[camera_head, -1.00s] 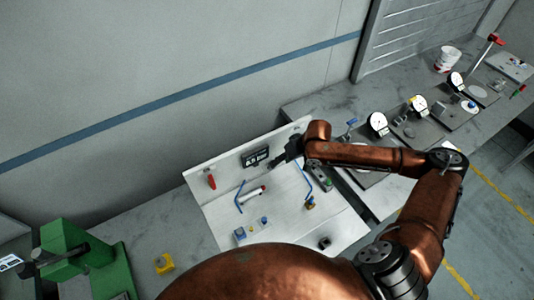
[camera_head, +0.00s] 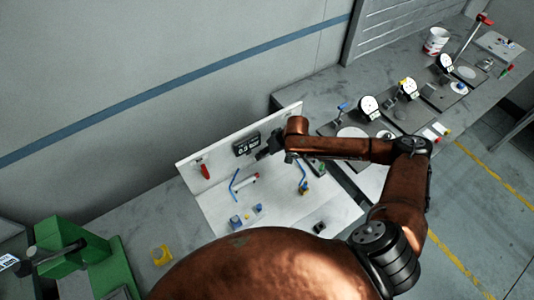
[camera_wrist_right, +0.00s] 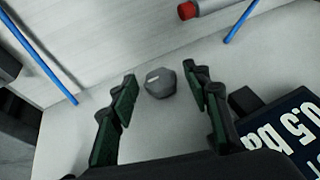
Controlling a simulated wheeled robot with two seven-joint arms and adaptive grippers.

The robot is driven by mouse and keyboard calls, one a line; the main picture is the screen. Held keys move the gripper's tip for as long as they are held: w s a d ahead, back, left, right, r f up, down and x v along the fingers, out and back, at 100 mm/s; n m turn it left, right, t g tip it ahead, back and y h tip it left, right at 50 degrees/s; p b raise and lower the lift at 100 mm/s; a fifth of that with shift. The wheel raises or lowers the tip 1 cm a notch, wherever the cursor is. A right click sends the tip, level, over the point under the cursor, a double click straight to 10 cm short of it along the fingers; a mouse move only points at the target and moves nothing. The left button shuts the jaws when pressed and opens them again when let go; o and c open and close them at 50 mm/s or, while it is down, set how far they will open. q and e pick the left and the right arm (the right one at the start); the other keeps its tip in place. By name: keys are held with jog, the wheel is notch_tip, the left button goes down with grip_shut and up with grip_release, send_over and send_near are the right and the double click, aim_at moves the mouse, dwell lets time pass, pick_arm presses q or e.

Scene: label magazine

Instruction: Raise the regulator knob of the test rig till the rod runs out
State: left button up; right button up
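The test rig is a white panel and base (camera_head: 283,212) with a dark display (camera_head: 246,144) on its upright panel. In the right wrist view the display (camera_wrist_right: 290,138) reads 0.5 bar. A grey faceted knob (camera_wrist_right: 160,83) with a white mark sits on the panel. My right gripper (camera_wrist_right: 163,92) is open, its fingers on either side of the knob with gaps visible. In the head view my right gripper (camera_head: 268,151) is beside the display and hides the knob. A white cylinder with a red end (camera_head: 246,182) lies on the rig; its red end (camera_wrist_right: 205,6) has a short grey tip. My left gripper is out of view.
Blue tubes (camera_head: 233,186) run beside the cylinder. A red-handled part (camera_head: 204,171) is on the panel at left. A green machine (camera_head: 78,262) and a yellow block (camera_head: 162,254) stand at left. Several dial gauges (camera_head: 369,107) stand on the bench at right.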

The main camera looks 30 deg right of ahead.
jog(key=c, duration=1.1)
jog(key=shift+s+d+r+y+p, duration=0.1)
jog(key=shift+d+y+p, duration=0.05)
jog(key=shift+y+p, duration=0.85)
jog(key=shift+f+m+y, duration=0.2)
jog(key=shift+m+y, duration=0.1)
jog(key=shift+y, duration=0.3)
jog(key=o, duration=1.2)
jog(key=shift+c, duration=0.2)
